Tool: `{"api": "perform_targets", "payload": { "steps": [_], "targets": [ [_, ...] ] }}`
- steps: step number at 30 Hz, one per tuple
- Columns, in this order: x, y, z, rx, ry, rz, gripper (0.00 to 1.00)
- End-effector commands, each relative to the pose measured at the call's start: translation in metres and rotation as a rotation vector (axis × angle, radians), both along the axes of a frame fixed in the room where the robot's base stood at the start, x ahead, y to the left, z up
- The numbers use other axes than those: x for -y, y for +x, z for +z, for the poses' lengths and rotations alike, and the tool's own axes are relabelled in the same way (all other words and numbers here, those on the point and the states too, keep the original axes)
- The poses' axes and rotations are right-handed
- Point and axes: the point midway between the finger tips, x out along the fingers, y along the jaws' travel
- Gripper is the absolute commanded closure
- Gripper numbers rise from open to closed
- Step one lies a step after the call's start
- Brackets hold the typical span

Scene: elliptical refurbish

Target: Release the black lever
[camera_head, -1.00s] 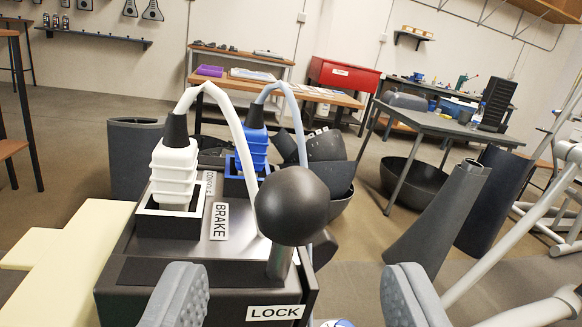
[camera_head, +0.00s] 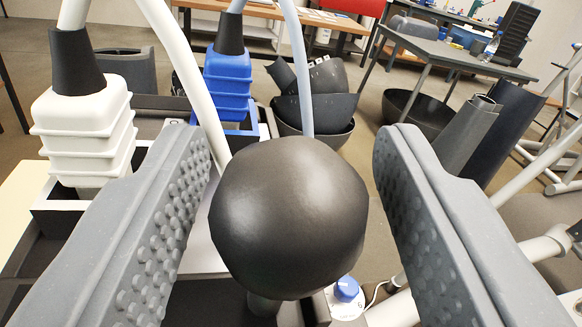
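The black lever's round knob (camera_head: 288,218) is large in the middle of the view, with a short piece of its stem (camera_head: 263,305) below it. My gripper (camera_head: 285,150) is open, with one grey textured finger on each side of the knob. A gap shows between the knob and each finger, wider on the right. The LOCK and BRAKE labels are not readable now. The rest of the lever's base is hidden behind the knob and fingers.
A white ribbed plug (camera_head: 84,130) and a blue ribbed plug (camera_head: 228,85), each with a cable, stand behind the left finger. A blue-capped dial (camera_head: 346,289) sits below right of the knob. Black bowls (camera_head: 318,105) and a grey table (camera_head: 455,60) stand farther back.

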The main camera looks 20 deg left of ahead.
Motion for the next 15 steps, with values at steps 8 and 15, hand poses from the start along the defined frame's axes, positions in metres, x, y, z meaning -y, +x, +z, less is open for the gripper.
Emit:
{"api": "perform_targets", "payload": {
  "steps": [8, 15],
  "targets": [
    [0.000, 0.000, 0.001, 0.000, 0.000, 0.000, 1.00],
    [0.000, 0.000, 0.017, 0.000, -0.001, 0.000, 1.00]
  ]
}}
